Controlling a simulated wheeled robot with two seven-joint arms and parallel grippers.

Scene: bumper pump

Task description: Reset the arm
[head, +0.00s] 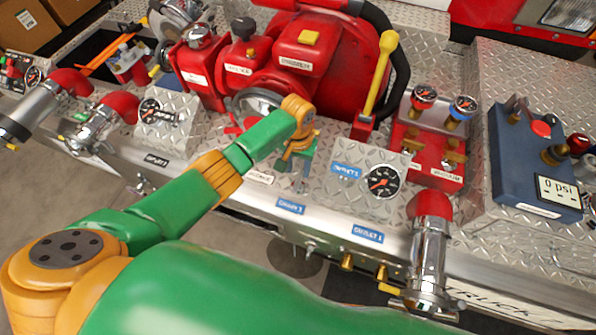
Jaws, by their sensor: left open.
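My left arm, green and orange, comes in from the lower left and reaches over the front of the bumper pump panel. Its gripper (298,178) points down above the panel's front part, left of the outlet gauge (383,182). The jaws are open, small in the picture and partly hidden by the wrist; I see nothing held between them. The red pump (303,52) with its yellow-capped top stands just behind the wrist. My right gripper is not in view.
A yellow-handled lever (380,72) rises behind the outlet gauge. A red two-gauge block (425,145), a blue box with a 0 psi display (558,191) and a red-and-metal outlet pipe (429,245) stand to the right. More outlet pipes (97,130) are at the left.

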